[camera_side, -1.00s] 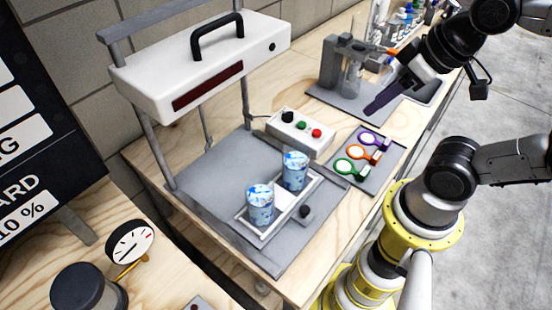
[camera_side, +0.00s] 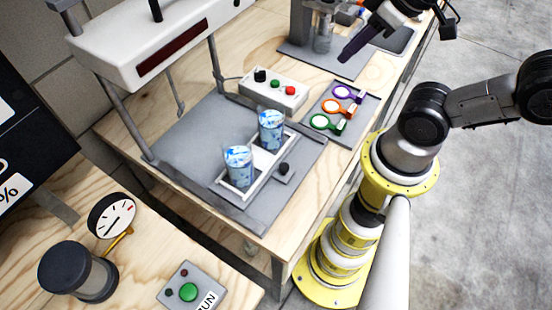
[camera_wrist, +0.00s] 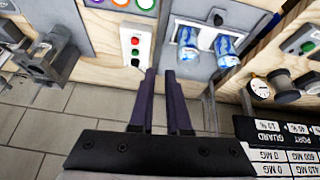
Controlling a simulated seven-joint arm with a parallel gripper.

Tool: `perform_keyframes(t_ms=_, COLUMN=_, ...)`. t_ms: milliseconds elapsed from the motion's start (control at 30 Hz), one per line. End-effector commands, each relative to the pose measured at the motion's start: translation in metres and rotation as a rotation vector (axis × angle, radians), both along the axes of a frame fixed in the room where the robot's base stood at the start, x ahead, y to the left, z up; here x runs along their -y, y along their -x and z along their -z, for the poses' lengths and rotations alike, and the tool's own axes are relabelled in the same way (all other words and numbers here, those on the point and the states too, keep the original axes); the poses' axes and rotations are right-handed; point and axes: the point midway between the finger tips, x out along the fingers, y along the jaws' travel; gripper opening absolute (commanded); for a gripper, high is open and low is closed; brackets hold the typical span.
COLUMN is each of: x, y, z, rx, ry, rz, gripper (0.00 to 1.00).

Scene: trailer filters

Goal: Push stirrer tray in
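The stirrer tray (camera_side: 245,193) is a shallow pale tray with a dark knob (camera_side: 284,168) on its front side. Two blue-and-white cups (camera_side: 238,165) (camera_side: 271,129) stand upright in it. It sits on the grey base plate (camera_side: 185,140), near the plate's front side and out from under the white overhead unit (camera_side: 150,40). The tray also shows in the wrist view (camera_wrist: 205,37), beyond my fingertips. My gripper (camera_wrist: 160,72) has purple fingers with a narrow empty gap between them. In the side view my gripper (camera_side: 346,56) hangs above the bench, well right of the tray and apart from it.
A control box (camera_side: 272,94) with coloured buttons stands behind the tray. A grey mat (camera_side: 350,128) with purple, orange and green ringed pieces lies to its right. A grey stand (camera_side: 302,25) is farther back. A gauge (camera_side: 111,214) and a button box (camera_side: 190,287) are at front left.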

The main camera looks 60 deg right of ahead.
Motion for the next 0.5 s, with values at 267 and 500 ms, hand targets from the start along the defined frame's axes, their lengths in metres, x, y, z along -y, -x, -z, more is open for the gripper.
perform_keyframes(t_ms=267, x=0.006, y=-0.009, z=0.005, rx=0.012, ry=0.314, rz=-0.511, gripper=0.00)
perform_keyframes(t_ms=500, x=-0.009, y=-0.016, z=0.027, rx=-0.021, ry=0.632, rz=-1.177, gripper=0.00)
